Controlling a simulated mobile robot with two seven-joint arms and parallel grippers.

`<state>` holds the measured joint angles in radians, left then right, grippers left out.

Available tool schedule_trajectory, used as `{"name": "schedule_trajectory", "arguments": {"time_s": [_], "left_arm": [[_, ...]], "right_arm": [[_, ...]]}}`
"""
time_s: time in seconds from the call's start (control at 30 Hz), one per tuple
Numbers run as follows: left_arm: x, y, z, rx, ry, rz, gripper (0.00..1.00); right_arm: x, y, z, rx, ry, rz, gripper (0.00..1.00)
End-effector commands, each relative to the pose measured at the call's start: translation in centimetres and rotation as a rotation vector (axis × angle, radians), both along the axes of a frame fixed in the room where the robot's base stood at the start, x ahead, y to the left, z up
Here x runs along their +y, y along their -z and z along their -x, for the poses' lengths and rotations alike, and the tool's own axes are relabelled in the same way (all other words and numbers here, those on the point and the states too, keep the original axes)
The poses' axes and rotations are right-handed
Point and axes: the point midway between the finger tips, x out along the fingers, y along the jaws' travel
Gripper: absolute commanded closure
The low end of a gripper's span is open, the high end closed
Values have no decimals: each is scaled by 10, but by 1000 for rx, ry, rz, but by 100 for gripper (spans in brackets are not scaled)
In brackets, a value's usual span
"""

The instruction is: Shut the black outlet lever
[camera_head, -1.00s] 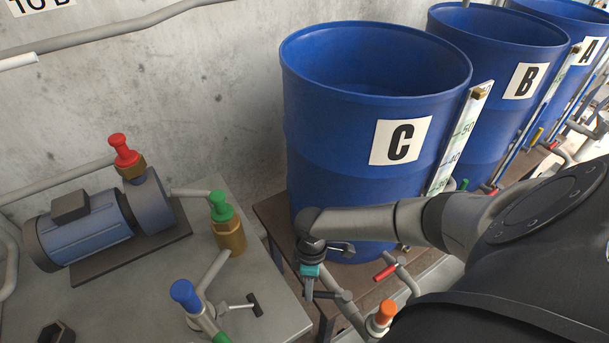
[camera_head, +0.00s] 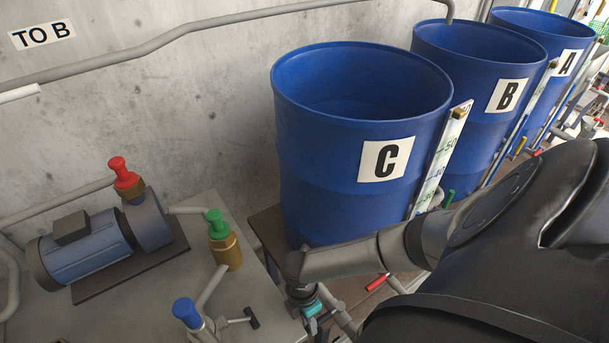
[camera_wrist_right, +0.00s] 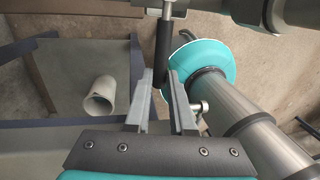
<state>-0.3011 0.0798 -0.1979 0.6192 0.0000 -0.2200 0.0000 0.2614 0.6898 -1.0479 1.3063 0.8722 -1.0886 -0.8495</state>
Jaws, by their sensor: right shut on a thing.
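In the right wrist view, a black cylindrical handle (camera_wrist_right: 163,38) on a grey metal stem stands at the fingertips of my right gripper (camera_wrist_right: 161,76). The two fingers are close together on its lower end. In the head view, my right gripper (camera_head: 312,308) points down by the table edge, in front of drum C (camera_head: 350,205); its fingertips and the handle are hidden there by the arm. Another black T-shaped handle (camera_head: 252,318) lies over the table to the left, apart from the gripper. My left gripper is out of view.
A teal disc (camera_wrist_right: 205,62) and a thick grey pipe (camera_wrist_right: 238,110) are close right of the fingers. A red-handled lever (camera_head: 377,282) is right of my wrist. Blue, green and red valves and a pump (camera_head: 85,248) stand on the grey table (camera_head: 150,310).

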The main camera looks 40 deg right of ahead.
Motion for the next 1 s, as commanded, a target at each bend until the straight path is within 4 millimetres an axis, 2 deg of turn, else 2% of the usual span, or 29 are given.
{"name": "schedule_trajectory", "arguments": {"time_s": [0.47, 0.5, 0.73, 1.0], "left_arm": [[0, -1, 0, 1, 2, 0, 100], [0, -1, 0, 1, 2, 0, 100], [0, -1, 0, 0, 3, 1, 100], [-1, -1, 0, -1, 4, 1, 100]], "right_arm": [[0, 0, 4, 5, -14, -2, 100], [0, 0, 4, 5, -14, -2, 75], [0, 0, 3, 3, -11, -1, 49], [-1, -1, 2, 1, -9, 0, 48]]}}
